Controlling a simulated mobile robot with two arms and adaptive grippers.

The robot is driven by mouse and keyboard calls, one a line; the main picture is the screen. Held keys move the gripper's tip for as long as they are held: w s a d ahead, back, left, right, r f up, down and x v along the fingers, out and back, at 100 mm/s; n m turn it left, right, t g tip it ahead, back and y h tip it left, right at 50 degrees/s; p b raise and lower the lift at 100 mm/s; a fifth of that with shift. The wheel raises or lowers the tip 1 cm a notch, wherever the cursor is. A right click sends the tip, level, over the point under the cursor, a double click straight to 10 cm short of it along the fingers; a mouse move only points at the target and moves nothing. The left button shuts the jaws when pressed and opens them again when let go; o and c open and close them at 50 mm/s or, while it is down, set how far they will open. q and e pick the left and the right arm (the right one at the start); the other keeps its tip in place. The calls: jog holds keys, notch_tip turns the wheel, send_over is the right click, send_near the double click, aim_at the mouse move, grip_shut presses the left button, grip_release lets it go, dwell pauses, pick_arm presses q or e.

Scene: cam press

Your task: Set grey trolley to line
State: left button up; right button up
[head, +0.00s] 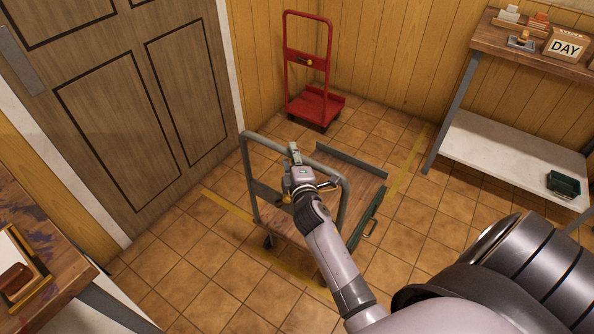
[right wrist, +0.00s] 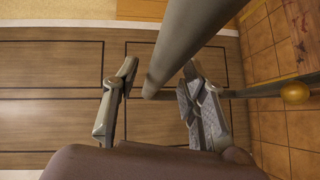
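The grey trolley (head: 348,190) stands on the tiled floor, with a wooden deck, a grey tube handle frame and a green rail on its right side. Yellow floor lines (head: 228,207) run at its left, front and right; my arm and the trolley hide part of them. My right gripper (head: 296,158) is over the trolley by the handle frame. In the right wrist view, the grey handle tube (right wrist: 195,40) passes between the spread fingers of my right gripper (right wrist: 160,80). A gap shows beside the left finger; contact with the right finger is unclear. My left gripper is out of view.
A red trolley (head: 315,105) stands behind, near the wall corner. A wooden door (head: 130,100) is at the left. A bench with a white shelf (head: 500,150) is at the right, a table (head: 45,215) at the lower left. Tiled floor is free around the trolley.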

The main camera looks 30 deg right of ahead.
jog(key=v, duration=1)
jog(key=shift+f, duration=0.1)
